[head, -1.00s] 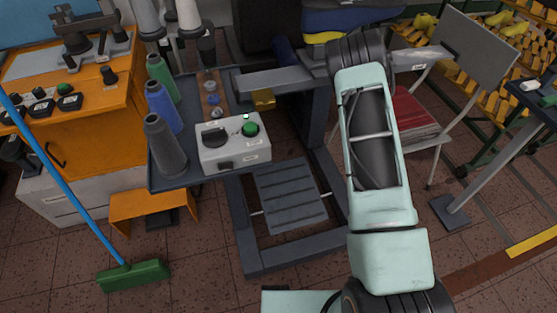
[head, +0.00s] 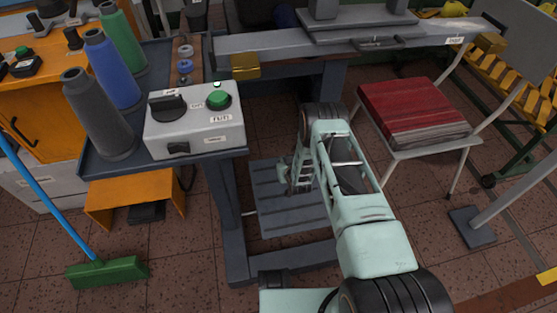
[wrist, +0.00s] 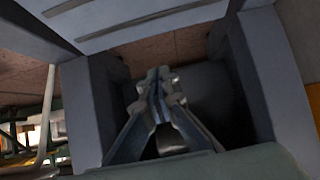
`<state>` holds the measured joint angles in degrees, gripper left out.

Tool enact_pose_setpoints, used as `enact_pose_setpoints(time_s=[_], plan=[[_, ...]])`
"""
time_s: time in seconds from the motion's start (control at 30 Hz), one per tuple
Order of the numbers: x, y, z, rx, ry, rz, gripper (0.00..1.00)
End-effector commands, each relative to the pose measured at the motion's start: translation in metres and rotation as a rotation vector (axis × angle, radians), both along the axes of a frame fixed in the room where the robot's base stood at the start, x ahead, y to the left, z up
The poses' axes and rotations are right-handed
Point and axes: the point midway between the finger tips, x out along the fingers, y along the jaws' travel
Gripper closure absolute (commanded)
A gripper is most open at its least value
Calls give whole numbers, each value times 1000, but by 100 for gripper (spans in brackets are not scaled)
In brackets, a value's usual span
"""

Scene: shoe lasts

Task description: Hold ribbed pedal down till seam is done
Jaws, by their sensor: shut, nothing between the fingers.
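The ribbed pedal (head: 278,218) is a wide grey plate with raised ribs, low between the legs of the sewing machine's stand. Its ribbed plate (wrist: 140,18) also crosses the top of the wrist view. My gripper (head: 301,188) is shut and empty. In the head view it points down over the pedal's upper middle and hides part of it. In the wrist view its closed fingertips (wrist: 156,76) appear below the plate's edge. I cannot tell whether they touch the pedal. The seam is not visible.
A grey control box (head: 196,128) with a black knob and green button (head: 218,100) sits left, beside thread cones (head: 98,112). An orange step-shaped guard (head: 133,195) covers a small black pedal (head: 146,212). A chair with red sheets (head: 412,108) stands right. Dark stand legs (head: 228,215) flank the pedal.

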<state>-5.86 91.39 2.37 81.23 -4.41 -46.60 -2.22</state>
Motion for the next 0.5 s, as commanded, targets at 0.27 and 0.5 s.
enact_pose_setpoints(time_s=[0.27, 0.5], plan=[[0, 0, 0, 0, 0, 0, 100], [13, 3, -12, 0, -1, 0, 100]])
